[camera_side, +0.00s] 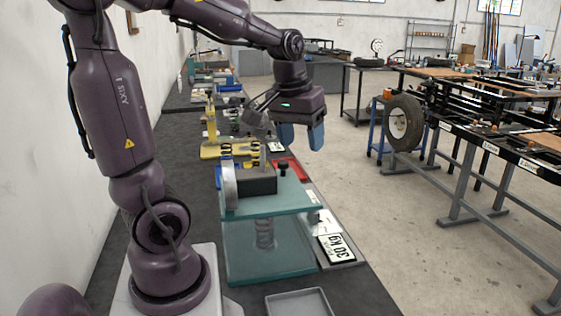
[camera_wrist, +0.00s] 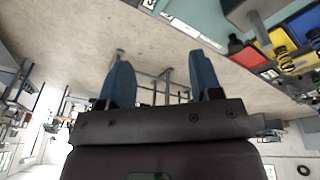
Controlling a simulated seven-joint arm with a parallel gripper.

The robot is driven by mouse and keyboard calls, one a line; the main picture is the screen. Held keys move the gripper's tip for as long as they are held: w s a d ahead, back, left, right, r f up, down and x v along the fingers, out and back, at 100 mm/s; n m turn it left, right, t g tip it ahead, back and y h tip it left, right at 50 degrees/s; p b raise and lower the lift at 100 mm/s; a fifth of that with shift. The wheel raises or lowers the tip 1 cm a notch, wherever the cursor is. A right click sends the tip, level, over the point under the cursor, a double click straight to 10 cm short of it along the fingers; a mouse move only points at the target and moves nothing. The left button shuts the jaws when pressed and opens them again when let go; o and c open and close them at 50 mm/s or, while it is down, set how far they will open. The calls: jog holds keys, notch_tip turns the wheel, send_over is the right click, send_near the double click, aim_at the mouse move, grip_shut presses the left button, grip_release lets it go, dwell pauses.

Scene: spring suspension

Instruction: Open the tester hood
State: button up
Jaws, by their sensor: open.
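The spring tester (camera_side: 268,248) stands on the bench in the side view, with a coil spring (camera_side: 264,233) visible through its teal see-through body. Its flat teal top (camera_side: 295,200) carries a dark block (camera_side: 257,182), a grey disc (camera_side: 229,185) and a small black knob (camera_side: 283,168). Which part is the hood, I cannot tell for sure; the see-through body looks closed. My gripper (camera_side: 301,138) is above and behind the top, apart from it, with blue fingers pointing down. In the wrist view my gripper (camera_wrist: 160,62) is open, with nothing between its fingers. A teal surface (camera_wrist: 192,14) shows at that view's top edge.
A 30 kg plate (camera_side: 337,248) lies right of the tester, and a grey tray (camera_side: 298,303) sits in front. Yellow (camera_side: 228,150) and red (camera_side: 292,168) items lie behind it. Wrist view shows red, yellow and blue bins (camera_wrist: 270,48) at right.

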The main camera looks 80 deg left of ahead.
aim_at(282, 161)
jog(key=a+n+g+h, duration=0.1)
jog(key=a+n+g, duration=0.1)
jog(key=a+n, duration=1.7)
jog(key=f, duration=0.8)
jog(key=w+f, duration=0.1)
jog(key=f, duration=0.3)
jog(key=shift+f, duration=0.4)
